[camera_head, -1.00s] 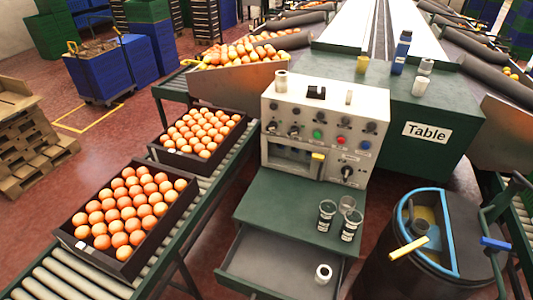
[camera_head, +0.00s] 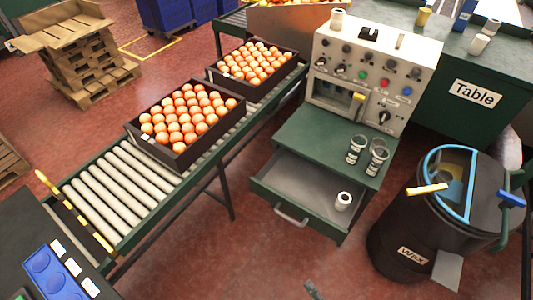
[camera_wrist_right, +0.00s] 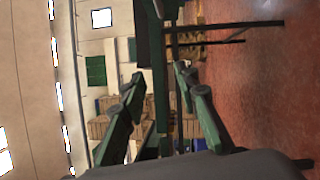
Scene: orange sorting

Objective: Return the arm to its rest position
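My right gripper shows in the right wrist view (camera_wrist_right: 158,85), with its two fingers apart and nothing between them. It points across the hall in a tilted view, away from the oranges. In the head view only a small dark tip (camera_head: 312,290) shows at the bottom edge, likely part of this gripper. It is over the red floor, apart from the bench and the crates. My left gripper is not in view. Two dark crates of oranges, a nearer one (camera_head: 174,151) and a farther one (camera_head: 247,92), stand on the roller conveyor (camera_head: 112,192).
A control panel (camera_head: 345,57) stands above a green bench with several cups. Its drawer (camera_head: 290,196) is pulled out and holds a white roll (camera_head: 342,201). A black wax barrel (camera_head: 395,238) stands at the right. Red floor lies open between.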

